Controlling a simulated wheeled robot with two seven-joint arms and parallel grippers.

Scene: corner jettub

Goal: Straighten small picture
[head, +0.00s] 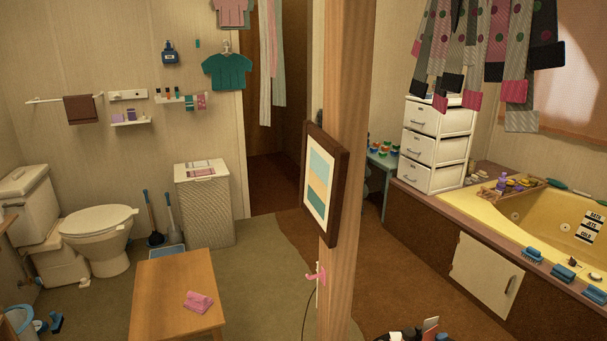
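A small framed picture (319,184) hangs on a wooden post (346,60) in the middle of the head view. It has a dark brown frame, a pale mat and blue, yellow, orange and green bands. I see it at a steep angle, and its frame looks tilted against the post. A pink hook (316,275) sits on the post below it. Neither of my grippers shows in the head view, and nothing touches the picture.
A low wooden table (160,290) with a pink item (198,301) stands left of the post. A hamper (205,210) and toilet (98,235) are farther back. The yellow tub (540,225) is at right. Green carpet between table and post is clear.

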